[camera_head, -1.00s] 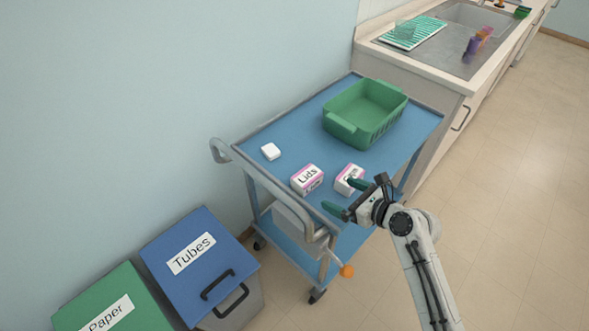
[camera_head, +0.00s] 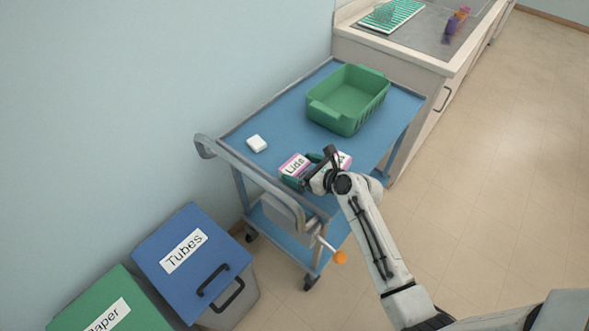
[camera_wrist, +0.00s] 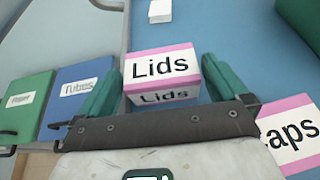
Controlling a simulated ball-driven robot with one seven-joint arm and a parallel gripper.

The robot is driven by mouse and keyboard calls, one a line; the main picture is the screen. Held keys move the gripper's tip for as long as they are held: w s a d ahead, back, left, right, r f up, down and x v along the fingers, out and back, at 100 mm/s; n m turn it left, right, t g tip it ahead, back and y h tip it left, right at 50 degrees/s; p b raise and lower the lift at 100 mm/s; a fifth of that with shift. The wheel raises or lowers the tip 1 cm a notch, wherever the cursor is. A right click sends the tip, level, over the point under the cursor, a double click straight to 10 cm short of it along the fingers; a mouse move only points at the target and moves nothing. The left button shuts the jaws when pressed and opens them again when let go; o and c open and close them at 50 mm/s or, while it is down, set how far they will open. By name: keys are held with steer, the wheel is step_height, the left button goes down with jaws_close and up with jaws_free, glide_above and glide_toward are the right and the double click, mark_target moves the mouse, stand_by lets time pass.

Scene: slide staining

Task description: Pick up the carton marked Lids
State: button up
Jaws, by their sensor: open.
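The Lids carton (camera_head: 294,166) is white with pink edges and stands on the blue top of the cart. In the wrist view the Lids carton (camera_wrist: 162,68) sits between the two green fingers of my gripper (camera_wrist: 160,85), which is open with a finger on either side. I cannot tell whether the fingers touch it. In the head view my gripper (camera_head: 307,172) hides part of the carton's near side. A second carton, marked Caps (camera_wrist: 292,130), stands to the right, mostly behind my gripper in the head view (camera_head: 344,160).
A green basket (camera_head: 345,98) stands at the back of the cart (camera_head: 285,128). A small white block (camera_head: 256,143) lies at the left. A blue Tubes bin (camera_head: 190,262) and a green Paper bin (camera_head: 105,305) stand at lower left.

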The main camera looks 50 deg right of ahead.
steer(key=shift+w+f, duration=0.15)
steer(key=shift+w, duration=0.2)
steer(key=c, duration=0.7)
steer(key=shift+o, duration=0.2)
